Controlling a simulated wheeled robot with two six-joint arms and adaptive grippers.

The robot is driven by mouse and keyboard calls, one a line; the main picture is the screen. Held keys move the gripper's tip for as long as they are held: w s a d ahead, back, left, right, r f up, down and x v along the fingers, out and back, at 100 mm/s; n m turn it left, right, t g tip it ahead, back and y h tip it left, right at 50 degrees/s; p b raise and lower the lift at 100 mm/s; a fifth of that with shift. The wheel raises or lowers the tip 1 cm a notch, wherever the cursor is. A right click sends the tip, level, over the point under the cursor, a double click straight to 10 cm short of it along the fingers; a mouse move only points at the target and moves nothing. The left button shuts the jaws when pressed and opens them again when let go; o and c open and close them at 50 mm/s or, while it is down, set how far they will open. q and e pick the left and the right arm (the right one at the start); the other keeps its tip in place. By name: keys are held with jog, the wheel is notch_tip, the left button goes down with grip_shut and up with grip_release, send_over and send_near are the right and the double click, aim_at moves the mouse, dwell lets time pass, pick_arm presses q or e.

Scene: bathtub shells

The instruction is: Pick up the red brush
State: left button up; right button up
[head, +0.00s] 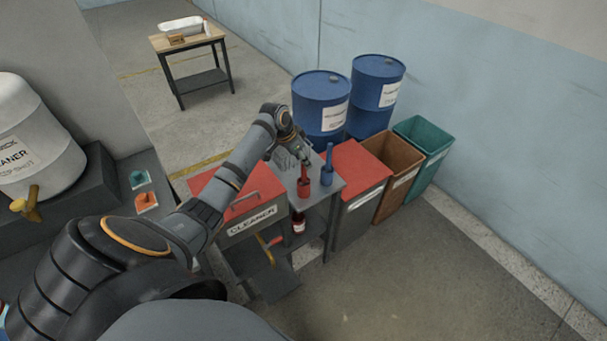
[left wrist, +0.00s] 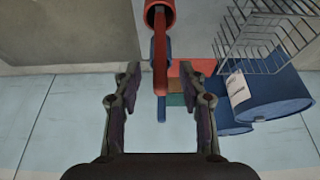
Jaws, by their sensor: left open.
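The red brush (head: 304,184) stands upright in a red holder on a small grey shelf stand. Its red handle (left wrist: 160,55) also shows in the left wrist view, in line with the gap between my fingers, with the red holder (left wrist: 160,12) at the top edge. My left gripper (head: 303,158) is open and empty by the top of the red brush; its two fingers (left wrist: 162,72) show apart. I cannot tell how far the handle reaches between them. A blue brush (head: 327,168) stands just right of the red one. My right gripper is not in view.
A wire rack (left wrist: 265,40) is close beside the brushes. A red-topped cleaner box (head: 240,205) stands left of the stand, and a red-lidded bin (head: 357,170) right of it. Blue drums (head: 321,100) stand behind. The floor in front right is clear.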

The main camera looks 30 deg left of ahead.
pick_arm(q)
jog(key=shift+x, duration=1.05)
grip_shut()
